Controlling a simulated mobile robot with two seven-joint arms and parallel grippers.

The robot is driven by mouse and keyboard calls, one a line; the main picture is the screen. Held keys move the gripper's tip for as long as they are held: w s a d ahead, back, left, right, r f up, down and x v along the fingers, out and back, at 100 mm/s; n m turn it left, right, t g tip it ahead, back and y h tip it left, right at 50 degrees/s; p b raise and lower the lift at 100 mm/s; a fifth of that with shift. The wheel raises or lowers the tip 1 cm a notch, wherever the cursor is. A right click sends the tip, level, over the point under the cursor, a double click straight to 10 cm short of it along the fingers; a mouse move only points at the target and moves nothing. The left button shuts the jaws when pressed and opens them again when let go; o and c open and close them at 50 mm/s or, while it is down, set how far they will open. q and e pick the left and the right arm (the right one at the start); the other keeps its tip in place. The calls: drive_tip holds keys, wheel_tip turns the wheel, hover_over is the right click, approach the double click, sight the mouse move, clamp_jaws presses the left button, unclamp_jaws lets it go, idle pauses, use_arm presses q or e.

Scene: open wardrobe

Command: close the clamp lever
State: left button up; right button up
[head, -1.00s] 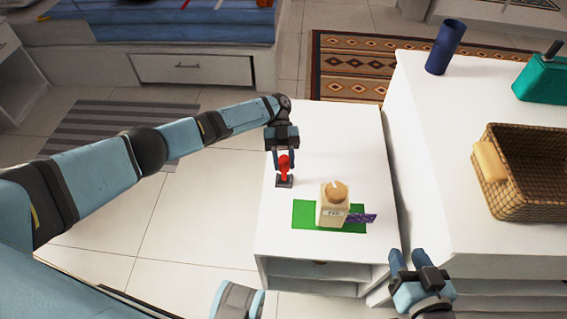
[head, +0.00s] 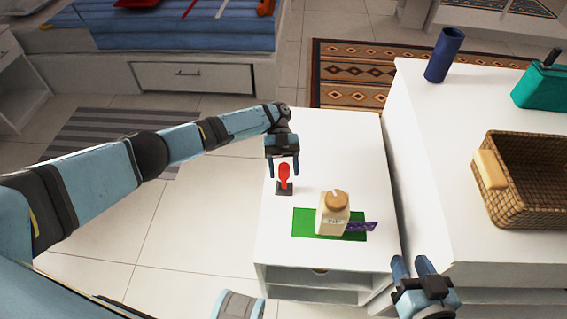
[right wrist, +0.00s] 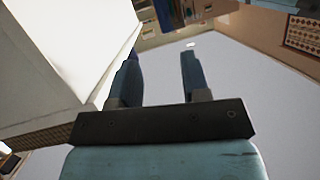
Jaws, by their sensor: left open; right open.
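The red clamp lever (head: 284,173) stands upright on its dark base (head: 284,189) on the white cabinet top (head: 330,140). My left gripper (head: 284,172) is open above the clamp, with its fingers on either side of the lever's upper part. I cannot tell whether a finger touches it. My right gripper (head: 416,264) is open and empty beside the cabinet's front right corner, far from the clamp. In the right wrist view the right gripper (right wrist: 160,78) shows two parted fingers with nothing between them.
A cream bottle with a tan cap (head: 333,213) stands on a green mat (head: 302,222), with a purple patterned piece (head: 361,227) beside it. On the taller white unit at right are a blue cylinder (head: 443,55), a teal container (head: 543,84) and a wicker basket (head: 530,205). The cabinet top's back is clear.

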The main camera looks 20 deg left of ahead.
use_arm(q)
drive_tip(key=shift+w+a, duration=0.15)
drive_tip(key=shift+w, duration=0.15)
drive_tip(key=b+v, duration=0.3)
drive_tip(key=v, duration=0.3)
drive_tip(key=shift+w+r, duration=0.2)
drive_tip(key=shift+w, duration=0.1)
use_arm(e)
wheel_tip(320, 180, up, 6)
drive_tip(key=w+a+t+y, duration=0.1)
drive_tip(key=a+t+y, duration=0.1)
drive_tip(key=shift+a+t, duration=0.25)
drive_tip(key=shift+t, duration=0.15)
use_arm(q)
drive_tip(key=shift+s+a, duration=0.1)
drive_tip(key=shift+a, duration=0.1)
use_arm(e)
drive_tip(key=shift+f, duration=0.2)
